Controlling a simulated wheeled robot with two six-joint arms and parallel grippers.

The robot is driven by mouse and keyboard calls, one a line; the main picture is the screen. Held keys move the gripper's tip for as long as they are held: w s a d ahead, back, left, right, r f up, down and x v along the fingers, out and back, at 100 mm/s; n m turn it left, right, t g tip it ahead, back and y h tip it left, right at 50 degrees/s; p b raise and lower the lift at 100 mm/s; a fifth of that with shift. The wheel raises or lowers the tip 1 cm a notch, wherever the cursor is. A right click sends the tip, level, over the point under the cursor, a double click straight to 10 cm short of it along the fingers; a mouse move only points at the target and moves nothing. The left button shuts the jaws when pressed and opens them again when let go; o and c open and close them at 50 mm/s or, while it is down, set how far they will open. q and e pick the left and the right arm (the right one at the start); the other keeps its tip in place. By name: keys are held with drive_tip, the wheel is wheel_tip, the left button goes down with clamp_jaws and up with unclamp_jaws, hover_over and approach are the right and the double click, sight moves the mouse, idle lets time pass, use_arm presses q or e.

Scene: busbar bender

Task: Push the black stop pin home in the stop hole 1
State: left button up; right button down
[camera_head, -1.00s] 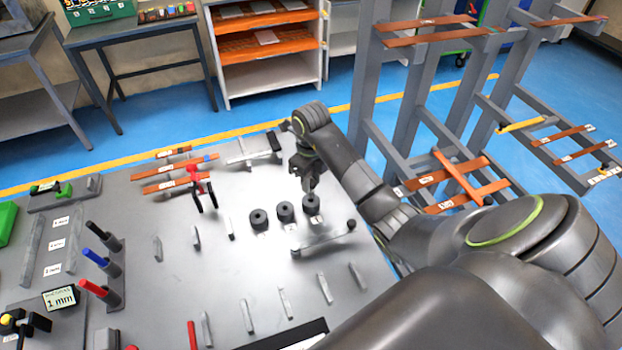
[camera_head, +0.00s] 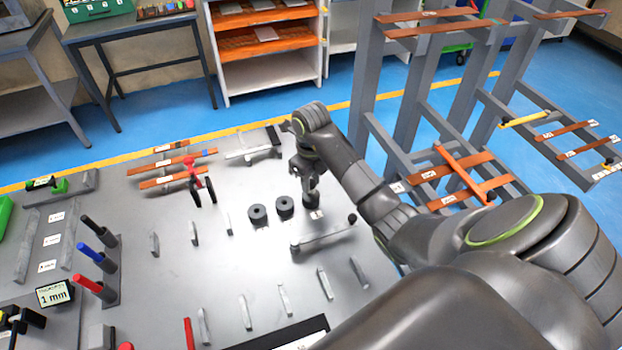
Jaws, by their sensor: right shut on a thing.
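My right gripper (camera_head: 310,190) is low over the middle of the grey bench top. It is shut on a black round piece, mostly hidden by the fingers, beside a small white label. Two similar black round pieces with centre holes, one (camera_head: 258,214) and another (camera_head: 285,207), stand to its left. A black-handled pin (camera_head: 100,230) stands upright, slightly tilted, in a rack at the left, with a blue and a red one beside it. I cannot tell whether it is the black stop pin. I cannot make out stop hole 1. My left gripper is not in view.
A lever with a black knob (camera_head: 323,234) lies just in front of my right gripper. Several small grey bars stand on the bench. A red-handled clamp (camera_head: 196,178) and copper bars are behind left. A grey rack (camera_head: 388,85) with copper bars stands right.

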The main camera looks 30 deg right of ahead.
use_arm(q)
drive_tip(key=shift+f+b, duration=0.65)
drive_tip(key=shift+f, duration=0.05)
use_arm(e)
drive_tip(key=shift+f, duration=0.75)
drive_tip(key=c, duration=1.1)
unclamp_jaws()
drive_tip(key=shift+o, duration=0.2)
